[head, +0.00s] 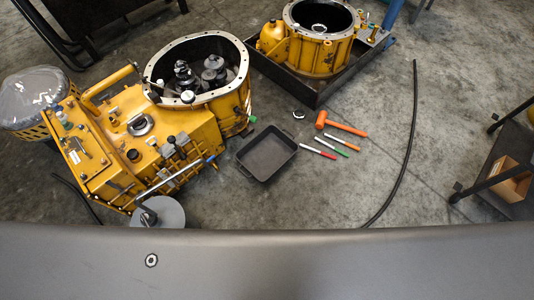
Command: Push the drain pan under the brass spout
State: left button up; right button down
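The drain pan is a dark, shallow rectangular pan (267,155) lying on the concrete floor, just right of the yellow transmission housing (165,135). It looks empty and sits slightly turned, with its left edge close to the housing. I cannot clearly make out a brass spout; a small green part (252,119) shows at the housing's lower right edge, above the pan's upper left corner. Neither of my grippers is in view.
An orange mallet (340,124) and several coloured pens or tools (331,146) lie right of the pan. A second yellow housing stands in a dark tray (285,82) at the back. A black hose (408,140) curves along the floor. A shelf with a box (508,180) is at right.

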aim_at(268, 152)
jog(key=z, duration=1.4)
jog(key=i, duration=2.1)
jog(key=u, duration=4)
